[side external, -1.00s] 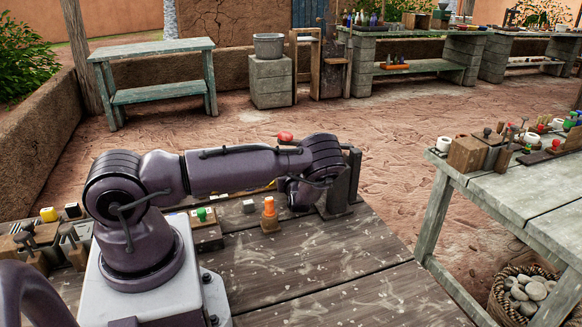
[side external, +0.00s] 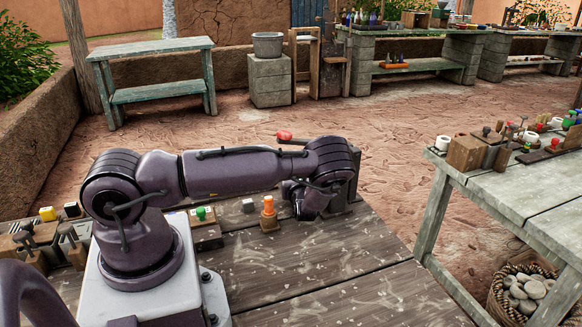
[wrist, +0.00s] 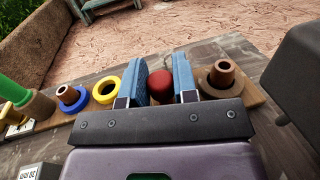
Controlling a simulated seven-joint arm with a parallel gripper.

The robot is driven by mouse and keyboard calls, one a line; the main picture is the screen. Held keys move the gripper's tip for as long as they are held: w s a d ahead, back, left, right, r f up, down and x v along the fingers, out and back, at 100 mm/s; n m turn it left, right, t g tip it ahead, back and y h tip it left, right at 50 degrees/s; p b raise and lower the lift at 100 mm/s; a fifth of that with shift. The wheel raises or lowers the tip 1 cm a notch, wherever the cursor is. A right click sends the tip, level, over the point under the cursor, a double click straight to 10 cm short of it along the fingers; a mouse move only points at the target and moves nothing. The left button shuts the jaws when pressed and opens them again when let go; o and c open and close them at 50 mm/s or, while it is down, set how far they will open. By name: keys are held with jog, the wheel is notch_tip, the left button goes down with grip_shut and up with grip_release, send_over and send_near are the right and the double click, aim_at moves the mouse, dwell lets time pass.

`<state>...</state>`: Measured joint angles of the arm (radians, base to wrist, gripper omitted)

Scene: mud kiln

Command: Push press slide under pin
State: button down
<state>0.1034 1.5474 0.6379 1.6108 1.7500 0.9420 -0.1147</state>
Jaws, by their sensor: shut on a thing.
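My gripper shows in the wrist view (wrist: 160,88), with its two blue-padded fingers closed around a red knob (wrist: 159,85). What the knob is fixed to is hidden below. The fingers are hidden behind my arm in the side view. The dark press (side external: 352,178) stands at the table's far edge, just right of my wrist and partly covered by it. A red ball (side external: 284,135) on a dark lever shows above my forearm. I cannot tell whether it is the held knob. The press's slide and pin cannot be made out.
In the wrist view, a blue spool (wrist: 71,98), a yellow ring (wrist: 106,90) and a brown spool (wrist: 222,77) stand close beside the fingers. A dark block (wrist: 297,70) is at right. An orange peg (side external: 268,206) stands nearby. The front tabletop (side external: 320,265) is clear.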

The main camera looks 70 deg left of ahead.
jog(key=v, duration=0.3)
jog(key=shift+w+d, duration=0.1)
jog(key=shift+w, duration=0.25)
jog(key=c, duration=0.9)
grip_release()
jog(key=v, duration=1.3)
